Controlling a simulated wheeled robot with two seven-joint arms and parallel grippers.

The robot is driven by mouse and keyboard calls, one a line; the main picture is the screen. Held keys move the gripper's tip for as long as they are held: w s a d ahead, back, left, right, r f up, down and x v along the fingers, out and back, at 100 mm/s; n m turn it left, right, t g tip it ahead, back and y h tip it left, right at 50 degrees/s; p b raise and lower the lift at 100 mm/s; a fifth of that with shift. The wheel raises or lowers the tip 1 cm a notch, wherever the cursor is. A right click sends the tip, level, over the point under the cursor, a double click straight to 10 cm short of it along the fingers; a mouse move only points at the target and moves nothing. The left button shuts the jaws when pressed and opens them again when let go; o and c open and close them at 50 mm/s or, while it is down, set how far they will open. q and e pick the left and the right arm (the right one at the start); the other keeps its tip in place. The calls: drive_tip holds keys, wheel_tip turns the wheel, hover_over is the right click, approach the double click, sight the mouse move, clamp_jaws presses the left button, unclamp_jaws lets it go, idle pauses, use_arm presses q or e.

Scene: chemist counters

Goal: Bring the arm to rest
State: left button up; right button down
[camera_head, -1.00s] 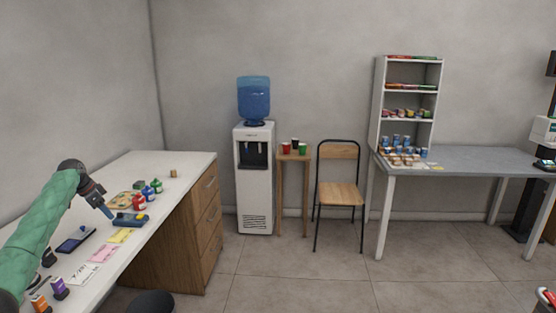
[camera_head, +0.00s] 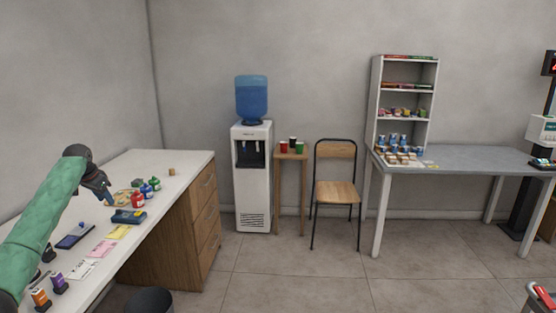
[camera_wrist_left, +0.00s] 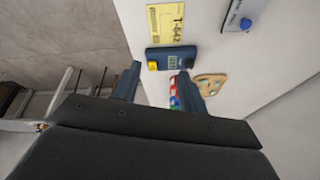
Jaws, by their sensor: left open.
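My left arm comes in from the left in a green sleeve, over the white counter (camera_head: 178,163). My left gripper (camera_head: 109,202) is raised above the counter, near a dark blue device (camera_head: 128,216). In the left wrist view my left gripper (camera_wrist_left: 158,84) shows two dark fingers spread apart with nothing held between them. The blue device (camera_wrist_left: 171,58) with a small display lies on the counter beyond the fingertips. My right gripper is not in view.
Red, blue and green bottles (camera_head: 146,192) stand beside the device. Yellow and pink notes (camera_head: 102,247), a tablet (camera_head: 74,236) and small boxes (camera_head: 40,298) lie nearer. A water cooler (camera_head: 252,190), stool (camera_head: 291,155) and chair (camera_head: 336,190) stand by the wall.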

use_arm(q)
drive_tip(key=d+r+t+y, duration=0.2)
drive_tip(key=d+r, duration=0.5)
drive_tip(key=r, duration=0.3)
drive_tip(key=s+d+f+n+t+y, duration=0.1)
drive_tip(key=s+d+f, duration=0.15)
drive_tip(key=d, duration=0.65)
drive_tip(key=s+d+f+t, duration=0.1)
drive_tip(key=s+d+t, duration=0.15)
drive_tip(key=d, duration=0.55)
drive_tip(key=s+d+f+h, duration=0.1)
drive_tip(key=s+d+f, duration=1.2)
drive_tip(key=s, duration=0.2)
drive_tip(key=s+d+f+g+h, duration=0.1)
drive_tip(key=s+d+f+g, duration=0.1)
drive_tip(key=s+f, duration=0.9)
drive_tip(key=s+d+f+n+g, duration=0.1)
drive_tip(key=s+d+f+g, duration=0.2)
drive_tip(key=s+f, duration=0.8)
drive_tip(key=s+d+f+g+h, duration=0.1)
drive_tip(key=s+d+f+g, duration=0.2)
drive_tip(key=s+f, duration=0.8)
drive_tip(key=s+d, duration=0.2)
drive_tip(key=s, duration=1.2)
drive_tip(key=shift+d+h, duration=0.3)
drive_tip(key=shift+d, duration=0.05)
drive_tip(key=shift+s, duration=0.1)
